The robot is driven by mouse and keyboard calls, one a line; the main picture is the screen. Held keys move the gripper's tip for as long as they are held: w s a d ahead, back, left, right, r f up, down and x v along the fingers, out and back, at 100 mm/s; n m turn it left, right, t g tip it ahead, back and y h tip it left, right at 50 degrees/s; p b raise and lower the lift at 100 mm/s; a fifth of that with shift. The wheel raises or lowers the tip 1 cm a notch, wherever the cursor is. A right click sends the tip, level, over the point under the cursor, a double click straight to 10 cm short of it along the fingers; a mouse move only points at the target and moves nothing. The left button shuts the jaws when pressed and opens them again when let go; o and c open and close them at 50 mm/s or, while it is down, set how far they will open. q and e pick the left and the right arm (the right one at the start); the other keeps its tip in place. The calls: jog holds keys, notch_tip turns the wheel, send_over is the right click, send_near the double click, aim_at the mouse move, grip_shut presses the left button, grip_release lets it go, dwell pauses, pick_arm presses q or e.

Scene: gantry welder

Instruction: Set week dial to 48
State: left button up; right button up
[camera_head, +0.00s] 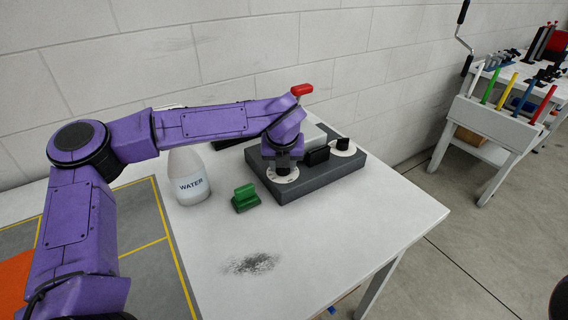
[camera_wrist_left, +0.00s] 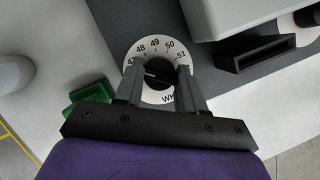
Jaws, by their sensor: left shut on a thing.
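The week dial is a white disc (camera_head: 287,178) at the front left of a dark grey panel box. The wrist view shows its white face (camera_wrist_left: 152,47) with 48, 49, 50 and 51, a partly covered 47 at the left, and partly hidden lettering near the bottom. Its black knob (camera_wrist_left: 160,69) has a white pointer line directed left, roughly toward 47; the left finger hides part of that area. My left gripper (camera_head: 282,163), also in the wrist view (camera_wrist_left: 161,80), is shut on the knob from above, one finger either side. My right gripper is not in view.
On the panel box (camera_head: 320,184) are a black slotted block (camera_head: 316,156) and a second dial (camera_head: 347,151). A red handle (camera_head: 301,90) rises behind my gripper.

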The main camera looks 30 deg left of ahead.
pick_arm(q)
jog(key=m, duration=0.1)
jog(key=m+h+p, duration=0.1)
jog(key=m, duration=0.1)
jog(key=shift+a+r+m+h, duration=0.1)
jog(key=shift+r+m+h, duration=0.05)
jog(key=shift+m+h, duration=0.15)
jog(key=shift+a+m+h+p, duration=0.1)
jog(key=shift+m+h+p, duration=0.5)
jog(key=shift+m+p, duration=0.95)
jog(key=shift+f+m, duration=0.2)
jog(key=shift+m, duration=0.05)
jog(key=o, duration=1)
jog(key=shift+s, duration=0.1)
jog(key=shift+r, duration=0.15)
jog(key=v, duration=0.3)
jog(key=b+v, duration=0.1)
jog(key=v, duration=0.6)
jog(key=shift+s+r+b, duration=0.1)
jog(key=shift+s+b, duration=0.2)
jog(key=shift+s, duration=0.1)
